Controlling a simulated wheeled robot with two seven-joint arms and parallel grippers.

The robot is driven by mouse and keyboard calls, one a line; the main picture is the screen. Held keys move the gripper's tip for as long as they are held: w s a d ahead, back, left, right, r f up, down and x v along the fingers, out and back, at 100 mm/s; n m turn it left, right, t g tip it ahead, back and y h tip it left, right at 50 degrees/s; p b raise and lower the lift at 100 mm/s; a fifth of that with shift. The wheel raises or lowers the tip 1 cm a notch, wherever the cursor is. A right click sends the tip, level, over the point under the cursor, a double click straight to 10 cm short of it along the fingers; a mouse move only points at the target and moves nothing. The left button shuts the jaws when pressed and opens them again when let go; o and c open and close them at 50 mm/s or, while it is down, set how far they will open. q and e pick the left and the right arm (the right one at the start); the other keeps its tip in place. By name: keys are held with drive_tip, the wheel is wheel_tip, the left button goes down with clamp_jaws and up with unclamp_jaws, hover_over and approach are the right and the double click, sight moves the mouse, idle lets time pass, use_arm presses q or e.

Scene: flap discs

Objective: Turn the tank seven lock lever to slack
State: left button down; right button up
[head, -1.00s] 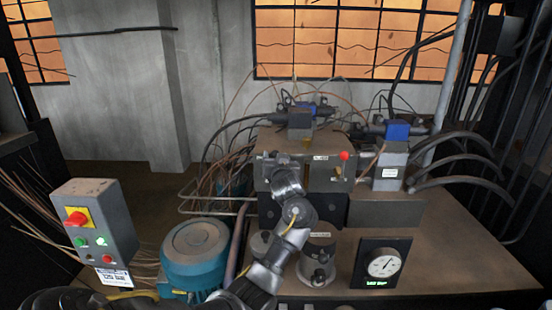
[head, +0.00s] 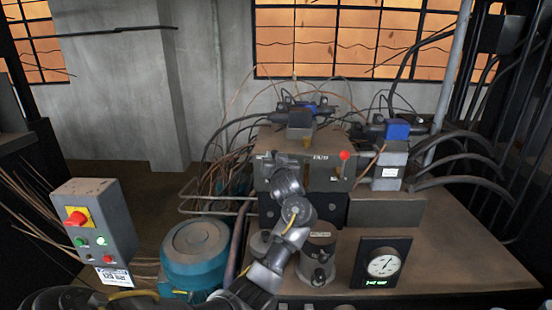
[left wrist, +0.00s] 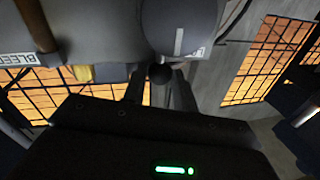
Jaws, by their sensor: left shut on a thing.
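My left gripper (head: 288,178) is up against the front of the grey valve block (head: 327,172) in the head view; my own wrist hides its fingertips there. In the left wrist view, the gripper (left wrist: 160,90) has its two fingers on either side of a dark ball knob (left wrist: 160,73) and is shut on it. The knob sits at the lower edge of a grey round hub (left wrist: 180,22) with a white line. I take this knob and hub for the lock lever, but no tank number is readable. My right gripper is not in view.
A red-knobbed lever (head: 345,155) stands close to the right of my gripper. A blue-green motor (head: 195,252) and a control box (head: 96,222) with a red switch are at left. A dial gauge (head: 382,264) is at right. Hoses and cables crowd the back and right.

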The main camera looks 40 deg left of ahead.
sight(259, 162)
use_arm(q)
drive_tip(key=shift+s+a+n+p, duration=0.4)
drive_tip(key=shift+a+n, duration=0.15)
drive_tip(key=shift+n, duration=0.65)
drive_tip(key=shift+s+a+f+n+h+b, duration=0.45)
drive_tip(key=shift+a+f+n, duration=0.1)
drive_tip(key=shift+n, duration=0.8)
drive_tip(key=shift+s+a+f+n+h+b, duration=0.35)
drive_tip(key=shift+s+a+f+n+b, duration=0.15)
drive_tip(key=shift+n, duration=0.8)
drive_tip(key=shift+s+a+f+n+h+b, duration=0.3)
drive_tip(key=shift+a+f+n+h+b, duration=0.25)
drive_tip(key=shift+n, duration=0.8)
drive_tip(key=c, duration=1.1)
unclamp_jaws()
drive_tip(key=shift+a, duration=0.1)
drive_tip(key=shift+r, duration=0.1)
